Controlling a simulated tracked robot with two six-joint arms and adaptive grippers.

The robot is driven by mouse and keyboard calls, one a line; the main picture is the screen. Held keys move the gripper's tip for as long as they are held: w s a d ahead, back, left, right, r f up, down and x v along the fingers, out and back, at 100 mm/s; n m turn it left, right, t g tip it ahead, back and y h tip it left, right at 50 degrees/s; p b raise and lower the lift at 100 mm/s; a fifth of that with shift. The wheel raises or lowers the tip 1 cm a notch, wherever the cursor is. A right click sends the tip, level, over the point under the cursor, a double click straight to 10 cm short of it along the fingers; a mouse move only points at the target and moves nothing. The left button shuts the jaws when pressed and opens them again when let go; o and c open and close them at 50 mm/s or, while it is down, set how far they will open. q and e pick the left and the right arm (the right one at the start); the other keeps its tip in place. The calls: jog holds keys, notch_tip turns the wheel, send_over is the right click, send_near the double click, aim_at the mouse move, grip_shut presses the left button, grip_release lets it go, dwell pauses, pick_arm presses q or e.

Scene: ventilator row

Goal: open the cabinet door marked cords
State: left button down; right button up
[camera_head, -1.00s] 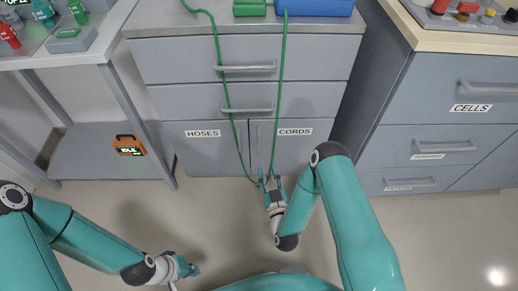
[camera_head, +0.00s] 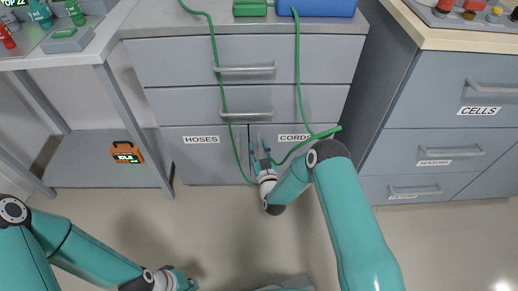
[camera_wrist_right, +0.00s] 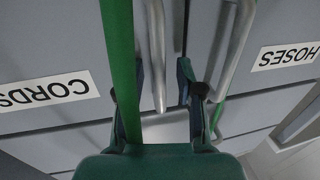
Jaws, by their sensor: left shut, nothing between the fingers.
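The cords door (camera_head: 306,152) is closed at the lower right of the grey cabinet, its label upside down in the right wrist view (camera_wrist_right: 45,91). My right gripper (camera_head: 259,146) is in front of this door near the middle seam, open. In the wrist view its fingers (camera_wrist_right: 160,95) are apart, and the upright cords handle (camera_wrist_right: 156,50) appears between them; I cannot tell whether they touch it. A green hose (camera_wrist_right: 122,60) runs beside the left-hand finger. My left gripper (camera_head: 190,284) is shut and empty, low over the floor at the bottom edge, partly cut off.
The hoses door (camera_head: 205,158), with its own handle (camera_wrist_right: 235,50), is closed beside it. An orange device (camera_head: 127,152) sits on the left shelf. Floor before the cabinet is clear.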

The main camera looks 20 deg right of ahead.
grip_shut()
jog(key=shift+a, duration=0.1)
dwell(0.3)
